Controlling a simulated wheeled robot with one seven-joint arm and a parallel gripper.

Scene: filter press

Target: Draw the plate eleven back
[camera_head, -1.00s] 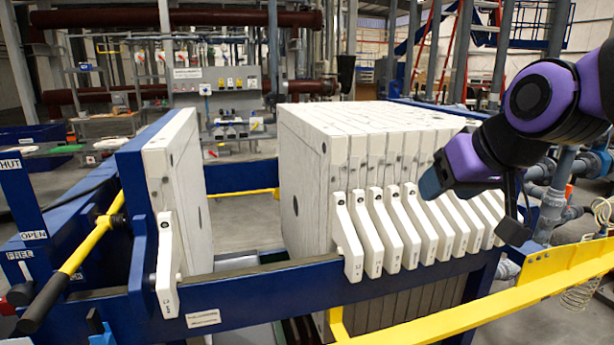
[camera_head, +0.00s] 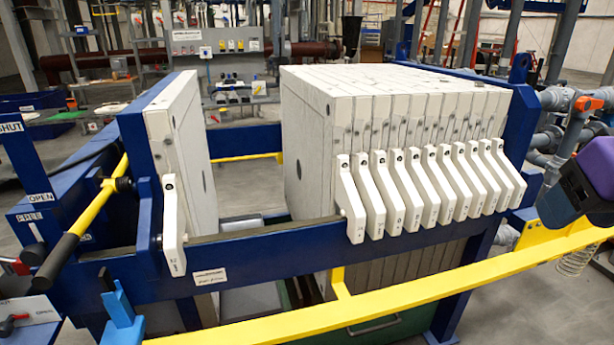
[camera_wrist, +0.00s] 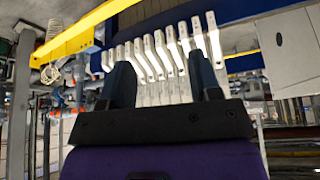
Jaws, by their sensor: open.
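A stack of white filter plates (camera_head: 330,96) stands on the blue rails, each with a slanted white handle on its near side. The stack's leftmost handle (camera_head: 350,200) fronts an open gap. One plate (camera_head: 188,135) stands apart across that gap at the left, with its own handle (camera_head: 173,228). Handle numbers are too small to read surely, so I cannot tell which is plate eleven. My gripper (camera_wrist: 160,72) is open and empty. In the wrist view the handle row (camera_wrist: 165,55) lies beyond its fingers. In the head view it is at the right edge, clear of the handles.
A blue side rail (camera_head: 270,250) runs below the handles. A yellow guard bar (camera_head: 430,290) crosses in front, near my gripper. A yellow lever (camera_head: 92,218) stands at the left. Pipes with an orange valve (camera_head: 588,103) are at the right.

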